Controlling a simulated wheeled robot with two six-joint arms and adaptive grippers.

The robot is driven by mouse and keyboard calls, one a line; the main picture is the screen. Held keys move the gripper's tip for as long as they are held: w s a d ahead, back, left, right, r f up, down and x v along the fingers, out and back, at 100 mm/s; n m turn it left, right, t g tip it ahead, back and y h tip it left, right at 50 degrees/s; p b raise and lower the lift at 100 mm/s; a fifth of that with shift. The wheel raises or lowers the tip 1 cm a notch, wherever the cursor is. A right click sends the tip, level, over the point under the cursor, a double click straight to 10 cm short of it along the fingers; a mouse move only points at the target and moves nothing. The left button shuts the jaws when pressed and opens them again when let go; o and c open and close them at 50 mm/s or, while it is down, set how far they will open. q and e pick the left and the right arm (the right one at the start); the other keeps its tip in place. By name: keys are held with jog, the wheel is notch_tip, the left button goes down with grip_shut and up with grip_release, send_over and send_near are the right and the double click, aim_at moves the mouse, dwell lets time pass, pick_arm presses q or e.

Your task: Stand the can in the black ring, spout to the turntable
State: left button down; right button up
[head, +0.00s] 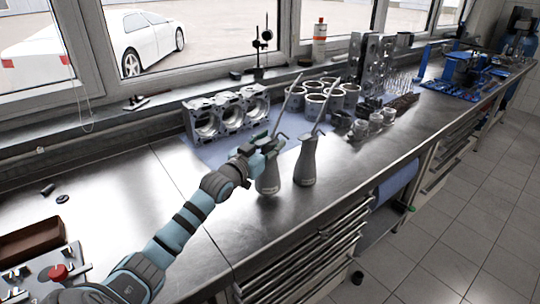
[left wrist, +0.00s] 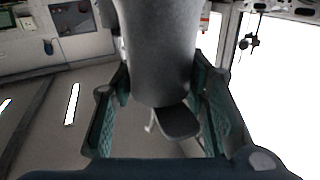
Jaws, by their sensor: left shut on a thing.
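Two grey oil cans with long thin spouts are on the steel bench in the head view. My left gripper (head: 264,146) is shut around the upper part of the left can (head: 268,181). That can is upright, and its spout points up and to the right; I cannot tell whether its base touches the bench. In the left wrist view the can's grey body (left wrist: 160,45) fills the space between the teal finger pads. The other can (head: 306,164) stands just to the right, apart from the gripper. I cannot make out the black ring or the turntable. My right gripper is out of view.
An engine block (head: 228,112) and several cylinder liners (head: 314,86) stand behind the cans on a blue-grey mat. A brown tray (head: 30,240) and a red knob (head: 57,272) are at the lower left. The bench left of my arm is mostly clear.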

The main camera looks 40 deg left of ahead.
pick_arm(q)
notch_tip(320, 180, down, 3)
jog(key=shift+b, duration=0.35)
jog(key=c, duration=1.3)
grip_release()
jog(key=shift+f, duration=0.2)
jog(key=shift+c, duration=0.2)
jog(key=o, duration=0.4)
jog(key=shift+r, duration=0.1)
